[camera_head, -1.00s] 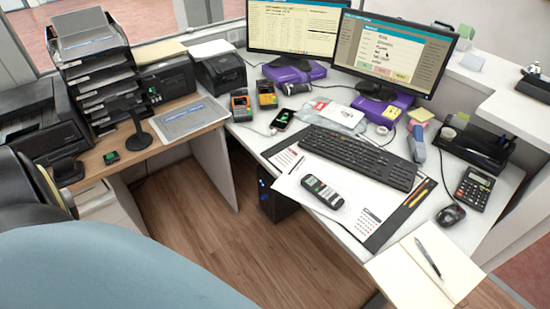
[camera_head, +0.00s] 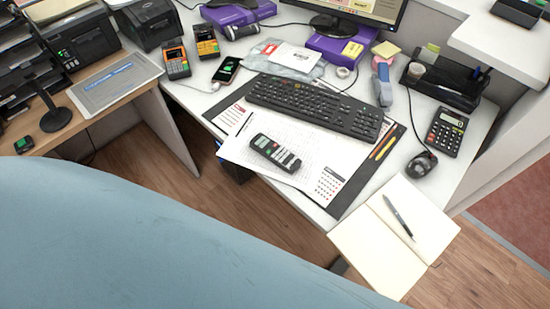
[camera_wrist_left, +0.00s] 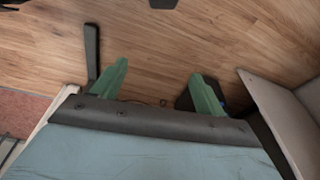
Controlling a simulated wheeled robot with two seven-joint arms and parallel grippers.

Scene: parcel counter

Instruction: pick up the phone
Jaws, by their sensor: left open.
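The phone (camera_head: 227,69) is a dark smartphone with a lit green mark on its screen. It lies on the white desk in the head view, left of the keyboard, with a white cable at its lower end. My left gripper (camera_wrist_left: 159,68) shows only in the left wrist view. Its two green fingers are spread apart with nothing between them, above the wooden floor. The phone is not seen in that view. My right gripper is not in view.
Two card terminals (camera_head: 176,60) stand left of the phone. A keyboard (camera_head: 315,106), a black handset (camera_head: 275,152) on papers, a calculator (camera_head: 447,131), a mouse (camera_head: 421,164) and an open notebook (camera_head: 370,245) lie to the right. A desk panel (camera_wrist_left: 280,110) shows in the wrist view.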

